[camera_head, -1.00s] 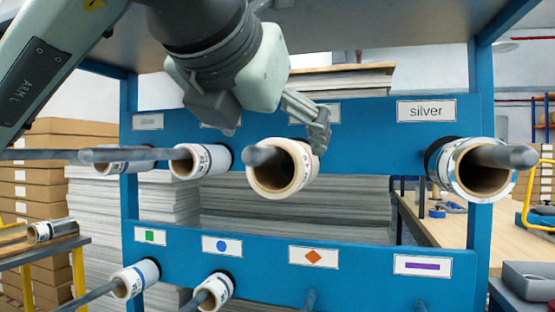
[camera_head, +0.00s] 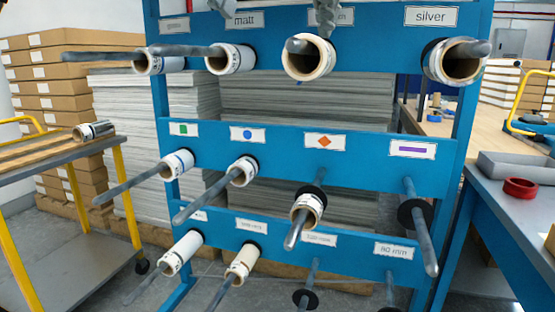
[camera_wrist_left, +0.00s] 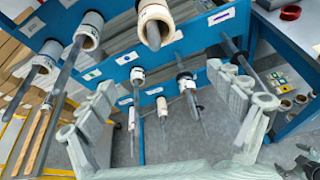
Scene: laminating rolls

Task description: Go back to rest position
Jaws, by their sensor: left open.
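My left gripper (camera_head: 325,12) shows only as fingertips at the top edge of the head view, in front of a top-row label. In the left wrist view its two fingers (camera_wrist_left: 168,112) are spread wide with nothing between them. The blue rack (camera_head: 270,140) carries laminating rolls on pegs. The top row has a roll under the matt label (camera_head: 232,58), a wide roll (camera_head: 308,60) below my fingertips, and a silver roll (camera_head: 452,62) at the right. Lower rows hold smaller rolls, one on the orange-diamond peg (camera_head: 308,212).
Long pegs stick out from the rack, some bare, such as the purple-label peg (camera_head: 424,240). A cart (camera_head: 60,158) with a roll (camera_head: 93,130) on it stands at the left. A table (camera_head: 510,195) with a red ring (camera_head: 520,188) stands at the right.

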